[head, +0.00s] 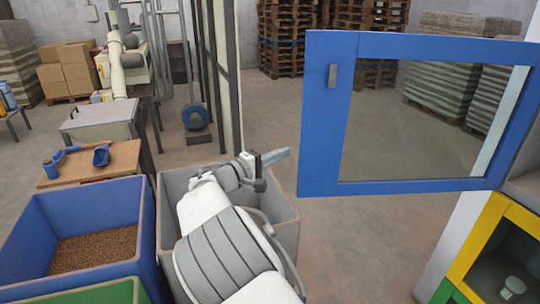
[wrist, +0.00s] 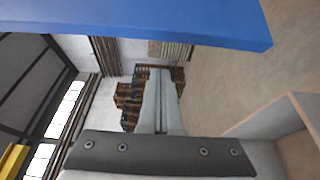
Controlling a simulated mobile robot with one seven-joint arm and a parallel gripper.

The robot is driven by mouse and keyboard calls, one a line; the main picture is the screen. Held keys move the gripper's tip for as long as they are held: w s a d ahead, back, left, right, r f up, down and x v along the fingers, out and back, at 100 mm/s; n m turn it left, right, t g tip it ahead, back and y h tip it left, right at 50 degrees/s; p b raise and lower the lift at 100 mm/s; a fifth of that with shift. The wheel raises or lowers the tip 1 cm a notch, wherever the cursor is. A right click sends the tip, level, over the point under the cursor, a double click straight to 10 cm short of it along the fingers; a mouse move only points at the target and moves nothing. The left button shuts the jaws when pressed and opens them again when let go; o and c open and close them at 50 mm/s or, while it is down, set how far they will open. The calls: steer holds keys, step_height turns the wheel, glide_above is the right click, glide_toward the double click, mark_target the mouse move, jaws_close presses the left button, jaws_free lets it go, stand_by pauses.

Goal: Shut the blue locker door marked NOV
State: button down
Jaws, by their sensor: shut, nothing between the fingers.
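The blue locker door (head: 322,120) stands wide open at the right of the head view. It has a blue frame, a clear window and a small grey handle (head: 332,76) near its upper left corner. No NOV marking is readable on it. My gripper (head: 287,152) is shut and empty, just left of the door's free edge and apart from it. In the wrist view my gripper (wrist: 160,75) points toward the far pallets, and a blue panel (wrist: 200,18), likely the door, crosses the top.
A yellow-framed locker (head: 470,240) sits below the door at the right. A grey bin (head: 285,190) is under my arm, with a blue bin (head: 145,215) of grain to its left. A wooden-topped table (head: 115,155) holds blue scoops. Open floor lies below the door.

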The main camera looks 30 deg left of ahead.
steer(key=d+p, duration=0.2)
steer(key=d, duration=0.1)
steer(key=shift+d, duration=0.15)
stand_by(0.4)
steer(key=shift+s, duration=0.1)
